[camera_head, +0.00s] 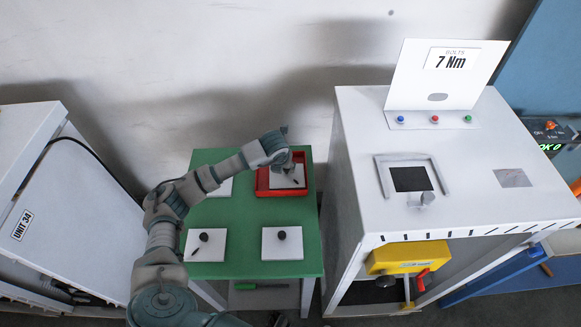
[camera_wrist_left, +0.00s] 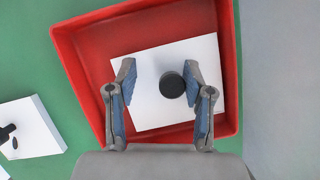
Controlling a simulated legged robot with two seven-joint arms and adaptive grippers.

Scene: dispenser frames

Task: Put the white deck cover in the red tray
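A white deck cover (camera_wrist_left: 150,62), a square plate with a round black knob (camera_wrist_left: 172,85), lies inside the red tray (camera_wrist_left: 232,60). In the head view the tray (camera_head: 263,185) stands at the back right of the green table, with the cover (camera_head: 284,182) in it partly hidden by my gripper. My left gripper (camera_wrist_left: 162,100) is open over the cover. Its fingers are spread on either side of the knob, with the knob closer to the right finger and a clear gap to the left one. My right gripper is not in view.
Similar white plates lie on the green table (camera_head: 240,215): front left (camera_head: 217,254), front right (camera_head: 282,251) and back left, partly behind my arm. A white dispenser cabinet (camera_head: 480,210) with a dark framed opening (camera_head: 410,179) stands right. A white unit (camera_head: 70,220) stands left.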

